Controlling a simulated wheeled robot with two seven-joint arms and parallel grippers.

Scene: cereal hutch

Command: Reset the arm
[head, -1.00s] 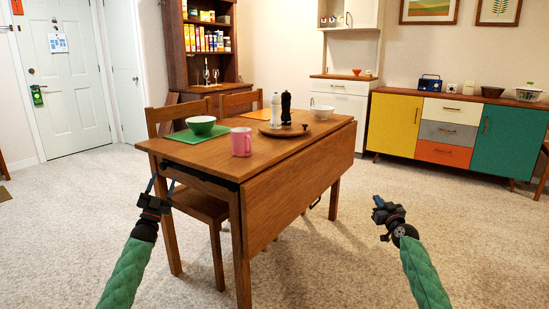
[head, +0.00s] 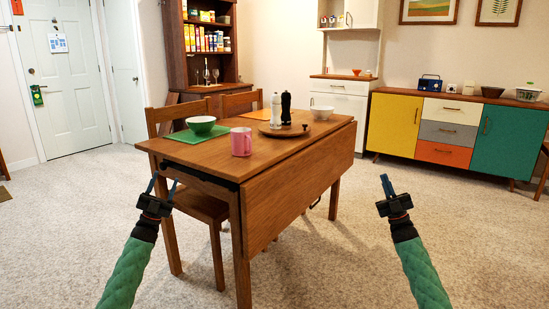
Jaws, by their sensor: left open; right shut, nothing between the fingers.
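My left gripper (head: 162,186) is open and empty. In the head view it shows in front of the near left corner of the wooden table (head: 190,153), with a chair seat behind it. My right gripper (head: 386,186) is shut and empty, pointing up and away over the carpet to the right of the table. Both arms, in green sleeves, come in from the bottom edge at about the same height in the picture.
A colourful sideboard (head: 420,124) stands at back right. Carpet right of the table is clear.

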